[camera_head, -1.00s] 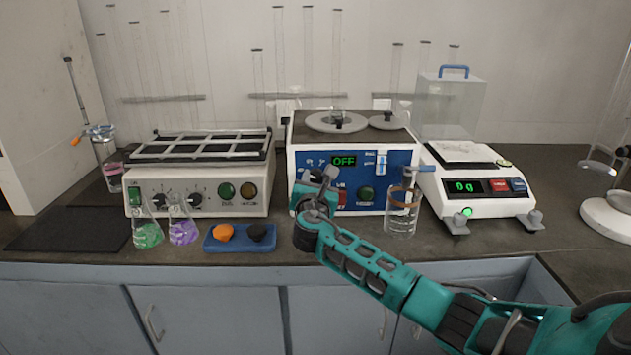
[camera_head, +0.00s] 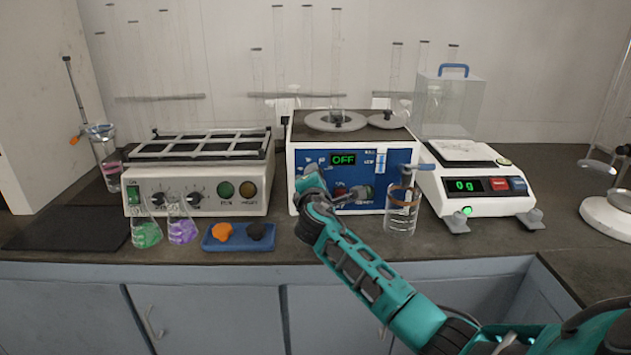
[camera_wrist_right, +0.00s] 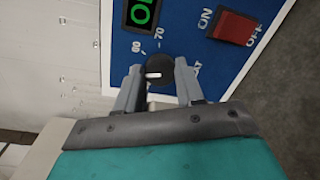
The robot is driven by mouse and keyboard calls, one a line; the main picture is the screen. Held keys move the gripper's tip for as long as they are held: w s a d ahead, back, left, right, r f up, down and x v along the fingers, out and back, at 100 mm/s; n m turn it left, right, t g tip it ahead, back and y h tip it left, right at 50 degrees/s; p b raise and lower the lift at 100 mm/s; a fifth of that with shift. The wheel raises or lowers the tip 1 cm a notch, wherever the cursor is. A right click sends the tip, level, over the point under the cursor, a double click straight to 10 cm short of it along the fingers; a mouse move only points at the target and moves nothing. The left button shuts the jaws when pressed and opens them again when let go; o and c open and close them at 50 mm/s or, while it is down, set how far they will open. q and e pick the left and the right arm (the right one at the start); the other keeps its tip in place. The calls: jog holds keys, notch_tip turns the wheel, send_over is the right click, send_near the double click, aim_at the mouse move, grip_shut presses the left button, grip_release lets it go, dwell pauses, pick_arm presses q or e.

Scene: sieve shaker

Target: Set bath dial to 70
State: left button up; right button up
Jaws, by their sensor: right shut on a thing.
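The bath is a white box with a blue front panel (camera_head: 350,204) and a green display (camera_head: 343,159) reading OFF. Its black dial (camera_wrist_right: 155,74) with a white mark shows in the right wrist view, with 60 and 70 printed beside it. Which number the mark points to is hard to tell. My right gripper (camera_wrist_right: 159,70) has its two grey fingers on either side of the dial, shut on it. In the head view my right gripper (camera_head: 312,176) is at the panel's left part and hides the dial. My left gripper is not in view.
A red ON/OFF switch (camera_wrist_right: 235,27) is near the dial. A glass beaker (camera_head: 401,222) stands in front of the bath's right side. A balance (camera_head: 478,203) is to the right. A shaker (camera_head: 198,190), two flasks and a blue tray (camera_head: 238,242) are to the left.

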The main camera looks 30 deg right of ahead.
pick_arm(q)
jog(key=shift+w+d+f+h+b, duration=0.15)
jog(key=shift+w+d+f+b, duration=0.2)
jog(key=shift+b, duration=0.55)
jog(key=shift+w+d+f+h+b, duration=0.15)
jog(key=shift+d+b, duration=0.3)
jog(key=shift+b, duration=0.45)
pick_arm(e)
jog(key=shift+s+d+f+m+t+y, duration=0.1)
jog(key=shift+m+t+y, duration=0.25)
jog(key=shift+m, duration=3.9)
jog(key=shift+f+m+t+y, duration=0.1)
jog(key=shift+m+t+y, duration=0.25)
jog(key=shift+m, duration=3.9)
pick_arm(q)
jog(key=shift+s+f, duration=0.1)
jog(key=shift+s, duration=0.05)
pick_arm(e)
jog(key=o, duration=1)
jog(key=shift+r, duration=0.1)
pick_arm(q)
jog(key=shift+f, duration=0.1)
pick_arm(e)
jog(key=shift+o, duration=0.2)
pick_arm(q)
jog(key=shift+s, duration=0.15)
pick_arm(e)
jog(key=shift+s, duration=0.1)
